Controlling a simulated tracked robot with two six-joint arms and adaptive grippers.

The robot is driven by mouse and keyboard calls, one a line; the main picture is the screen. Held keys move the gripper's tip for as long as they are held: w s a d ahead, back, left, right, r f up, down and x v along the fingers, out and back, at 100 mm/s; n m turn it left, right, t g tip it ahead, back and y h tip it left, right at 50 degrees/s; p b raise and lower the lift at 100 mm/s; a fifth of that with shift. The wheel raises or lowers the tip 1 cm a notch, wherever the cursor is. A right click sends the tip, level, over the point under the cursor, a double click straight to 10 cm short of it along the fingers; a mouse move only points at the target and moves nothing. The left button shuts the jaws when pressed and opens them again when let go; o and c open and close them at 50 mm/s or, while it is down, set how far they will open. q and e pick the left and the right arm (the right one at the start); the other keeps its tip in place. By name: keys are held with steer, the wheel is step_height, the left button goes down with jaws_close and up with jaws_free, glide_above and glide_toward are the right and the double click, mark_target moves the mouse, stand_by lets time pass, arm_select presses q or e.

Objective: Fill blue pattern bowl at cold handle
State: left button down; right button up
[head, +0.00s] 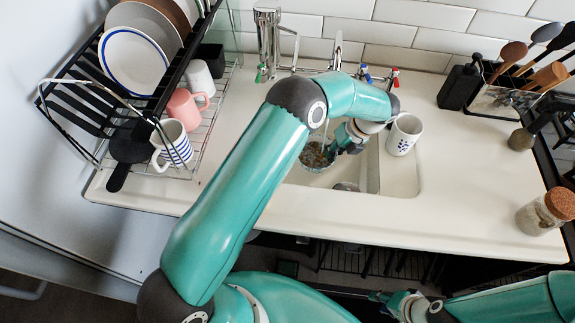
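The blue pattern bowl (314,158) is in the sink area, partly hidden by my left arm. My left gripper (333,149) is at the bowl's right rim and appears shut on it; its fingertips are small and partly covered. A steel tap (338,48) stands behind the sink, partly hidden by my arm. Its blue-marked cold handle (366,75) and a red-marked handle (394,76) show right of it. No water stream is visible. My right gripper (383,298) is low in front of the counter, away from the bowl; its fingers are unclear.
A dish rack (94,97) with plates and mugs is at left. Another tall tap (268,37) stands behind. A utensil holder (502,100) and corked jar (546,212) are at right. The counter between is clear.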

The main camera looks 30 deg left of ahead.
arm_select(q)
steer(key=shift+s+a, duration=0.6)
steer(key=shift+s, duration=0.85)
steer(key=shift+s+a, duration=0.6)
steer(key=shift+s, duration=0.9)
steer(key=shift+s+a, duration=0.6)
steer(key=shift+s, duration=0.85)
steer(key=shift+f, duration=0.55)
steer(key=c, duration=1.2)
jaws_free()
steer(key=shift+c, duration=0.2)
